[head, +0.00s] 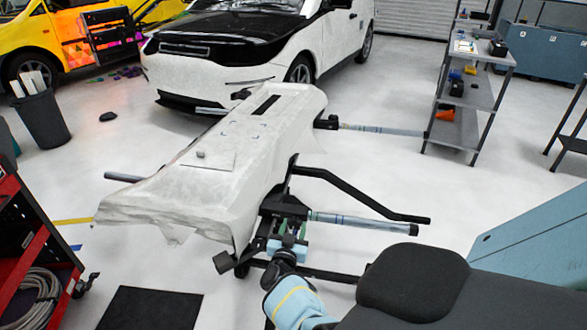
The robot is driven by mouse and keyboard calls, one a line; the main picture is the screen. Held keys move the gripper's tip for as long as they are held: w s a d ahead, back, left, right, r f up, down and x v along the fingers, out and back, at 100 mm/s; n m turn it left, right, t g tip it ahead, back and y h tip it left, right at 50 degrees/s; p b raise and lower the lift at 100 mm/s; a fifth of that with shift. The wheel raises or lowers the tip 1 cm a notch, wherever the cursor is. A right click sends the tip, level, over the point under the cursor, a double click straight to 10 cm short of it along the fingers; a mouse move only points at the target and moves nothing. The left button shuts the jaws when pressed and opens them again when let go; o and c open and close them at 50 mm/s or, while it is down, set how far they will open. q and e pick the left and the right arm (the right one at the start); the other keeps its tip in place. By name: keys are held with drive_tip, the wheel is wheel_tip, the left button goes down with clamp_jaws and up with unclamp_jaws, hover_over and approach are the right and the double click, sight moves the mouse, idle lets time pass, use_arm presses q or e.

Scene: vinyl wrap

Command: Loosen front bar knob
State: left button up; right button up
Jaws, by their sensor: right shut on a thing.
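A stand holds a long white-wrapped panel (240,140) across the middle of the head view. Its near end has a dark clamp (285,205) and a bluish-grey padded bar (355,222) that runs out to the right. My right gripper (288,243) reaches up from the bottom and is at the front bar's clamp, just below it. It is shut on a small part there, which looks to be the front bar knob; the fingers and wrist largely hide it. My left gripper is not in view.
A bent black bar (360,195) juts right above the padded bar. A second padded bar (385,129) is farther back. A dark block (223,262) sits left of my right gripper. A red tool cart (35,240) is at left, grey shelves (468,95) at right.

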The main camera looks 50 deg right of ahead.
drive_tip(key=o, duration=1)
drive_tip(key=p+v, duration=0.1)
drive_tip(key=v, duration=0.6)
drive_tip(key=shift+s+a, duration=0.2)
drive_tip(key=shift+a, duration=0.1)
